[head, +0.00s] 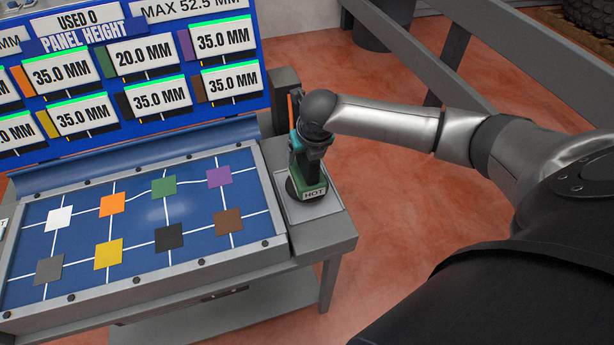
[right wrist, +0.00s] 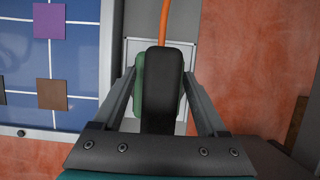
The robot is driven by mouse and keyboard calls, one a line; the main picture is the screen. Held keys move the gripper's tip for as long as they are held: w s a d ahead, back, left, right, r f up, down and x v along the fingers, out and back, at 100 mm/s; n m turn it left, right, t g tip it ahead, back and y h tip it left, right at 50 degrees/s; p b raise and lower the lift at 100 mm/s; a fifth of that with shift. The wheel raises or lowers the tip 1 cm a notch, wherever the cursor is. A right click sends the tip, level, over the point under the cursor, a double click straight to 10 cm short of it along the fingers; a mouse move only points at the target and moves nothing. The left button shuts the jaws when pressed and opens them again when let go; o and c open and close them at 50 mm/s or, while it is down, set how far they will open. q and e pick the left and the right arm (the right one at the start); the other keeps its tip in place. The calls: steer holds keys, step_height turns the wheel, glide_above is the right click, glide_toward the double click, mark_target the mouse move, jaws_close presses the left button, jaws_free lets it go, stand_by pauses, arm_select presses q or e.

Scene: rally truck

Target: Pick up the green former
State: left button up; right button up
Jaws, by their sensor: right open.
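The green former (head: 307,179), with a white HOT label, stands on a grey pad (head: 328,202) at the right end of the workbench. In the right wrist view its green side (right wrist: 140,82) shows beside a black handle-like part (right wrist: 163,88). My right gripper (head: 308,155) is over the former from above. In the right wrist view its fingers (right wrist: 160,78) are open, one on each side of the black part, with gaps visible. The former's lower part is mostly hidden there. My left gripper is not in view.
A blue panel (head: 70,215) with several coloured squares and white lines lies left of the pad. A display board (head: 130,60) with height readings stands behind it. An orange cord (right wrist: 166,20) runs near the former. Red floor and a grey rail (head: 425,65) lie to the right.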

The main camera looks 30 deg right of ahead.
steer(key=shift+f, duration=0.1)
stand_by(0.3)
jaws_close()
stand_by(0.4)
steer(key=shift+w, duration=0.1)
stand_by(0.8)
